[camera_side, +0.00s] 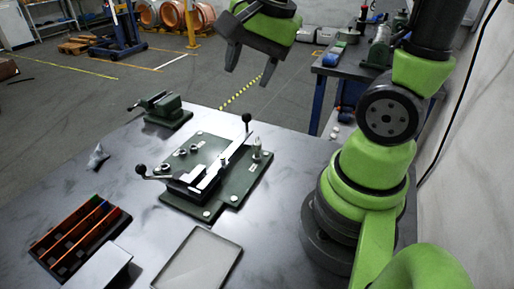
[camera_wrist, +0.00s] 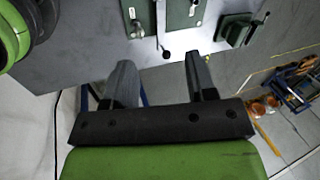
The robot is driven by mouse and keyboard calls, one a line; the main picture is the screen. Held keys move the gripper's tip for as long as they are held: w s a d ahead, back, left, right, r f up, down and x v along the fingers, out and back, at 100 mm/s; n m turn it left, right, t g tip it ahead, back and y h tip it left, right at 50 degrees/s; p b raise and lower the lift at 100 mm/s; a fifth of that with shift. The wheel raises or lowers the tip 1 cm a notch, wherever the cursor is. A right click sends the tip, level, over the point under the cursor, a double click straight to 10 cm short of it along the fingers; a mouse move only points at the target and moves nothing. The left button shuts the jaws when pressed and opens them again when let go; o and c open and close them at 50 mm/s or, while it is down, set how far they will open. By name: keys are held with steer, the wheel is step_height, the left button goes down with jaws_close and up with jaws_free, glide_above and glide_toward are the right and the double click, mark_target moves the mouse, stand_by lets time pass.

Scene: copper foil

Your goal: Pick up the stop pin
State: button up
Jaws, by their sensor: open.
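A small pale upright pin (camera_side: 257,149), which looks like the stop pin, stands at the right corner of the green fixture plate (camera_side: 234,193) in the side view. A small pale part (camera_wrist: 137,30) at the left of the fixture in the wrist view may be the same pin, but I cannot tell surely. My gripper (camera_side: 249,76) is open and empty, high above and behind the fixture, well apart from the pin. In the wrist view its two grey fingers (camera_wrist: 160,65) stand wide apart with nothing between them.
The fixture carries a long metal bar (camera_side: 224,165) and black-knobbed levers (camera_side: 246,118). A green vise (camera_side: 164,109) stands behind it. An orange-edged divided bin (camera_side: 80,237), a grey tray (camera_side: 199,262) and a small grey piece (camera_side: 97,157) lie on the table. Bare table separates them.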

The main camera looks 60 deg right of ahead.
mark_target(257, 142)
steer(key=d+f+m+g, duration=0.1)
steer(key=d+f+m, duration=0.1)
steer(key=f+m, duration=0.2)
steer(key=w+d+f+m+g, duration=0.1)
steer(key=d+f+m, duration=0.1)
steer(key=f+m, duration=0.2)
steer(key=w+d+f+m+g, duration=0.1)
steer(key=f+m, duration=0.3)
steer(key=f, duration=0.4)
steer(key=shift+d+g, duration=0.4)
steer(key=shift+d, duration=0.5)
steer(key=shift+w+d+f, duration=0.15)
steer(key=shift+f, duration=1.3)
steer(key=shift+w+d+f, duration=0.1)
steer(key=shift+f, duration=1.35)
jaws_close()
